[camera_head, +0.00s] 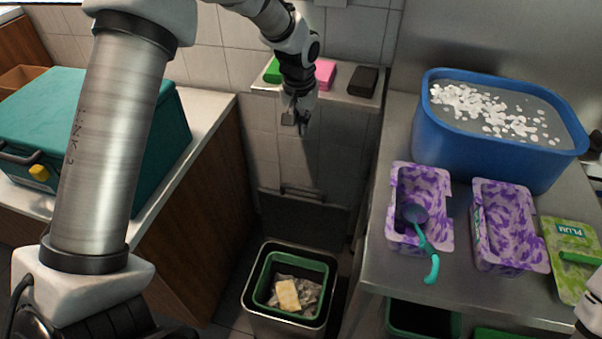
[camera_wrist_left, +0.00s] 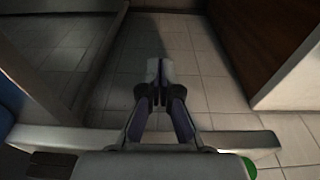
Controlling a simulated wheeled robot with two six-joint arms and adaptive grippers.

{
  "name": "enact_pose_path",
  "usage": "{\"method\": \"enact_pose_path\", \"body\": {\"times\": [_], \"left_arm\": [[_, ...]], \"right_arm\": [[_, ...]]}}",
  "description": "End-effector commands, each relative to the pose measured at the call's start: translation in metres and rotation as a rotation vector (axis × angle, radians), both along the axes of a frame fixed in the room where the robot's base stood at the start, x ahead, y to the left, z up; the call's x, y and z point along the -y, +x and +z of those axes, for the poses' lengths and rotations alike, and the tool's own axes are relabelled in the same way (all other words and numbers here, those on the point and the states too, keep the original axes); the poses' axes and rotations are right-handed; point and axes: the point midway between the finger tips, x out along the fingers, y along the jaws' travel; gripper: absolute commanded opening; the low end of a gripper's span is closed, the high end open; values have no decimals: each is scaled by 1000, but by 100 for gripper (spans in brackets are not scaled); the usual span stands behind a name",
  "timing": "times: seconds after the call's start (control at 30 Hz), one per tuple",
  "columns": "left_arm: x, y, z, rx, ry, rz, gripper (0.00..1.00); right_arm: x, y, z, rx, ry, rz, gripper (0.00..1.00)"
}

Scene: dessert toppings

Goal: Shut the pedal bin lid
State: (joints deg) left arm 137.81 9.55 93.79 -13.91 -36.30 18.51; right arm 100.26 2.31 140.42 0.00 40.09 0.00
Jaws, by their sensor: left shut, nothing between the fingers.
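The pedal bin (camera_head: 248,312) stands on the floor in the gap between the two counters in the head view. It is open, with a green inner rim and crumpled wrapping and a yellowish piece inside. Its dark lid (camera_head: 305,222) looks raised, upright behind the bin near the tiled wall. My left gripper (camera_head: 298,125) is shut and empty, in the air above the lid and apart from it. It also shows in the left wrist view (camera_wrist_left: 158,82), over tiled floor; I cannot make out the bin there. My right gripper is not in view.
A wall ledge (camera_head: 345,100) with green, pink and dark blocks is close to my left arm. A teal cool box (camera_head: 160,140) stands on the left counter. The right steel counter holds a blue tub (camera_head: 480,155), purple tubs (camera_head: 505,225) and a scoop (camera_head: 430,265).

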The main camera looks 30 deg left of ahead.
Motion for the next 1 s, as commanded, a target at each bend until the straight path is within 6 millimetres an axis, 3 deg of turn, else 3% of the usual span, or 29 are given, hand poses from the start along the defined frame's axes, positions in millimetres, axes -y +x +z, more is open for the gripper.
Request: {"method": "enact_pose_path", "body": {"times": [0.83, 1.0], "left_arm": [[-7, 25, -185, -4, 0, 0, 0], [0, -1, -177, -3, 0, -1, 0]], "right_arm": [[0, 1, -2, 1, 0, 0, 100], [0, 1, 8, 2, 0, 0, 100]]}}
